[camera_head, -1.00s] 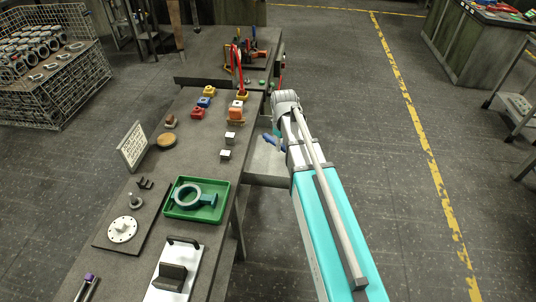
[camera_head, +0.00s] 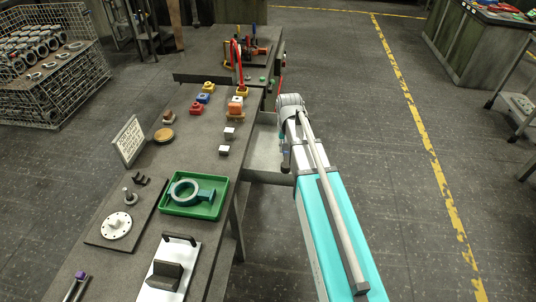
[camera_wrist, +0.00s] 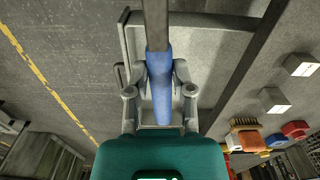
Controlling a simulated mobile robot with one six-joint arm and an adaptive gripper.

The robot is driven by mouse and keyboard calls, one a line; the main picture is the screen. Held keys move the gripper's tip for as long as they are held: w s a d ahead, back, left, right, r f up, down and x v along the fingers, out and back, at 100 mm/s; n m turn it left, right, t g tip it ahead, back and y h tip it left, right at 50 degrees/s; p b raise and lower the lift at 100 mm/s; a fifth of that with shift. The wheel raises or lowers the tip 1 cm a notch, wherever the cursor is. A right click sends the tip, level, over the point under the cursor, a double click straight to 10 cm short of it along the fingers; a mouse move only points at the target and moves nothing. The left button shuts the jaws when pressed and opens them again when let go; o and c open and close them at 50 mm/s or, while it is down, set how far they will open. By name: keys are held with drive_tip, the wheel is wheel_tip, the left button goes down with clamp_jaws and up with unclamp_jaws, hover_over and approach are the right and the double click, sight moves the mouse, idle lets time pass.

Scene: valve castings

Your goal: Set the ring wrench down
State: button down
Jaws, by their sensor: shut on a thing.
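In the wrist view my gripper (camera_wrist: 160,92) is shut on the blue handle of the ring wrench (camera_wrist: 159,85). Its grey shaft (camera_wrist: 156,25) runs to the top edge of the picture, and its ring end is out of view. Below it is a grey surface (camera_wrist: 215,60) with a raised edge; I cannot tell whether the wrench touches it. In the head view my gripper (camera_head: 286,160) is mostly hidden by my arm, at the right side of the bench (camera_head: 215,180), near that grey surface (camera_head: 263,150). The wrench cannot be made out there.

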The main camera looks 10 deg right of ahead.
drive_tip(key=shift+d+f+m, duration=0.1)
drive_tip(key=shift+f+m, duration=0.1)
drive_tip(key=shift+m, duration=0.3)
drive_tip(key=w+a+f+b, duration=0.2)
drive_tip(key=w+f+b, duration=0.7)
drive_tip(key=w, duration=0.4)
drive_tip(key=shift+a, duration=0.25)
drive_tip(key=shift+f, duration=0.15)
drive_tip(key=shift+w+f+b, duration=0.2)
drive_tip(key=shift+f+b, duration=0.75)
drive_tip(key=shift+b, duration=0.15)
drive_tip(key=shift+w+f+b, duration=0.15)
drive_tip(key=shift+f+b, duration=0.8)
drive_tip(key=shift+b, duration=0.1)
